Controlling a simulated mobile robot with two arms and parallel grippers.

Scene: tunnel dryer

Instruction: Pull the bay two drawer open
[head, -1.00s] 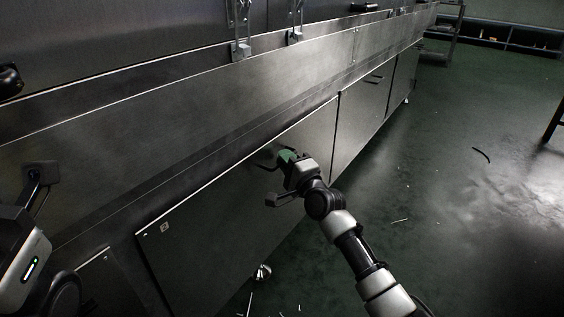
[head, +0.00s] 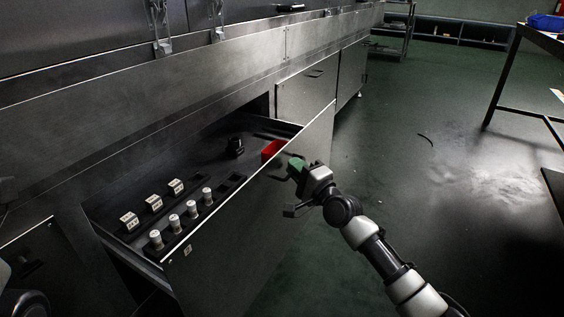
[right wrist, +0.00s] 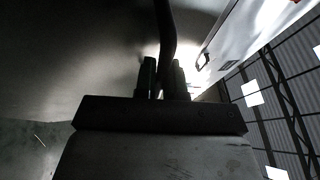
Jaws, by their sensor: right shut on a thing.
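The bay two drawer (head: 245,230) stands pulled out from the steel machine in the head view, its inside showing. In it are a row of white-topped cylinders (head: 174,224), several white labelled blocks (head: 153,203), a black object (head: 235,147) and a red box (head: 272,150). My right gripper (head: 290,168) is at the top of the drawer's front, shut on its handle. In the right wrist view the dark handle bar (right wrist: 166,40) passes between the fingers (right wrist: 163,78). My left gripper is not in view.
Another closed drawer front (head: 305,88) with a handle sits farther along the machine. A table (head: 540,45) with a blue item stands at the far right. The green floor (head: 400,160) right of the drawer is mostly clear, with a dark strip on it.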

